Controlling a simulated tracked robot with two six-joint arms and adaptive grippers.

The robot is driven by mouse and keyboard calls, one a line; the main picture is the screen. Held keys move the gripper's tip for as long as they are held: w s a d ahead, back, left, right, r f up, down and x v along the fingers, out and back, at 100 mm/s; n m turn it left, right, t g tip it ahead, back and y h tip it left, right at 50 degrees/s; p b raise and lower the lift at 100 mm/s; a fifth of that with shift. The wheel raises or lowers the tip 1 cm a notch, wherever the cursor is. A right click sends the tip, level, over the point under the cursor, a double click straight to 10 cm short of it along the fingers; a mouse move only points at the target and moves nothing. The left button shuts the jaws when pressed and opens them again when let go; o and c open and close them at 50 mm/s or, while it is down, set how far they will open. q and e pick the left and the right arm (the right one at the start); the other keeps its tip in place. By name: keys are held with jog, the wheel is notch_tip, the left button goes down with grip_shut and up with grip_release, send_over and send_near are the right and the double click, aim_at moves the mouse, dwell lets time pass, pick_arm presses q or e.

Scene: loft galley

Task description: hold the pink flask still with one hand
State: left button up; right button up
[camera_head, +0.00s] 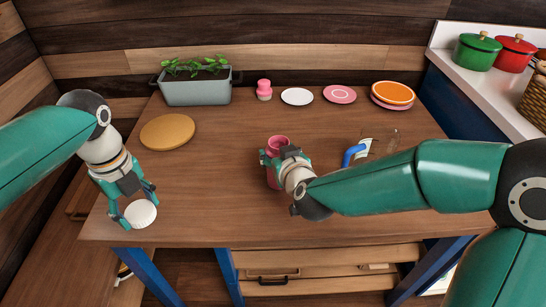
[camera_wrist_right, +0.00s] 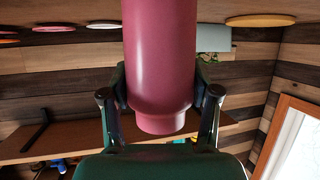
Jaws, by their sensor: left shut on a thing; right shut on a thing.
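The pink flask (camera_head: 277,142) stands on the wooden table, in the middle of the head view. My right gripper (camera_head: 279,160) is shut around its body, and the gripper hides part of it. In the right wrist view the flask (camera_wrist_right: 160,60) fills the middle, with the gripper's fingers (camera_wrist_right: 160,100) on both sides of it. My left gripper (camera_head: 138,207) is shut on a round white thing (camera_head: 141,214) near the table's front left edge. I cannot tell whether the white thing touches the table.
A round wooden board (camera_head: 167,131), a grey planter (camera_head: 196,91), a small pink bottle (camera_head: 264,90) and several plates stand toward the back. A blue-handled thing (camera_head: 354,152) and a clear glass thing (camera_head: 391,141) lie close behind my right forearm. The table middle-left is clear.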

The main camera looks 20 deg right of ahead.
notch_tip(320, 180, up, 20)
jog(key=p, duration=1)
jog(key=shift+p, duration=0.3)
jog(key=o, duration=0.8)
jog(key=c, duration=1.1)
